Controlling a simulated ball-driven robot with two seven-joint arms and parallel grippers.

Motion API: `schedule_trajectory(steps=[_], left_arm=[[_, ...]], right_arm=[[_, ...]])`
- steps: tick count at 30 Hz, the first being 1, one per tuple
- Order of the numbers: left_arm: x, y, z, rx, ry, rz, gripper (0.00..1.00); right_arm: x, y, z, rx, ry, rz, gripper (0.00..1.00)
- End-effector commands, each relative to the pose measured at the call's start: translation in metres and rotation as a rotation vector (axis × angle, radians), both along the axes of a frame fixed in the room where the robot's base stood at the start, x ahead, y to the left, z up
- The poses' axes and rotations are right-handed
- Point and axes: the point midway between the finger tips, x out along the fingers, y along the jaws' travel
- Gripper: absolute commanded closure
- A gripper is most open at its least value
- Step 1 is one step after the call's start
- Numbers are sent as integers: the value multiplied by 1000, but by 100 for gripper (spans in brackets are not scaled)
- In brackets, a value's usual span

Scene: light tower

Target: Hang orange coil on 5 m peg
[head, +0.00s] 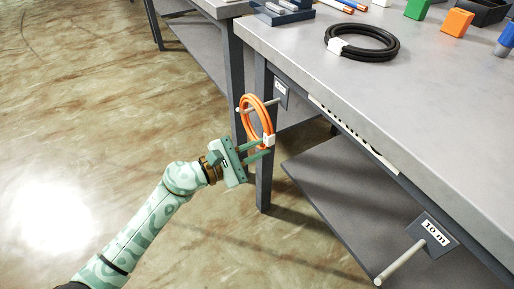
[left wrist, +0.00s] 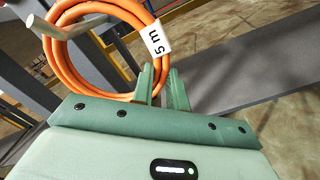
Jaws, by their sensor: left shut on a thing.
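The orange coil (head: 266,119) hangs upright at the near table's left corner, with its white tag at the lower right. My left gripper (head: 262,147) is shut on the coil at its lower side by the tag. In the left wrist view the coil (left wrist: 68,70) stands above my fingers (left wrist: 162,85), and its tag (left wrist: 157,38) reads 5 m. A pale peg (head: 240,110) sticks out from a dark label plate (head: 281,92). The peg appears to run through the ring, its tip (left wrist: 42,26) showing on the near side. The plate's writing is too small to read. My right gripper is not in view.
A 10 m peg (head: 400,262) sticks out farther right along the same table edge (head: 440,185). A black coil (head: 362,42) and coloured blocks lie on the tabletop. A table leg (head: 264,185) and lower shelf (head: 330,190) are close to my gripper. Open floor lies left.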

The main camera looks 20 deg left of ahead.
Motion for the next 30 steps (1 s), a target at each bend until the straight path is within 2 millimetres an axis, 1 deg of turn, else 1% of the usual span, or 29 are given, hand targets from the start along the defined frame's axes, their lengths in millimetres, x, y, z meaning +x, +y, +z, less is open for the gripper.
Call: schedule_trajectory(steps=[8,9,11,12,25,28,30], left_arm=[[0,0,1,0,-2,0,100],[0,0,1,0,-2,0,82],[0,0,1,0,-2,0,66],[0,0,1,0,-2,0,60],[-1,1,0,0,1,1,60],[-8,7,-1,1,2,2,60],[-18,14,0,3,2,1,60]], right_arm=[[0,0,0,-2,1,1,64],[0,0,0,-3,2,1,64],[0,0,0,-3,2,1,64],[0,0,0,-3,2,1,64],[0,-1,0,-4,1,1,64],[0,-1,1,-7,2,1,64],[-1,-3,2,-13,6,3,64]])
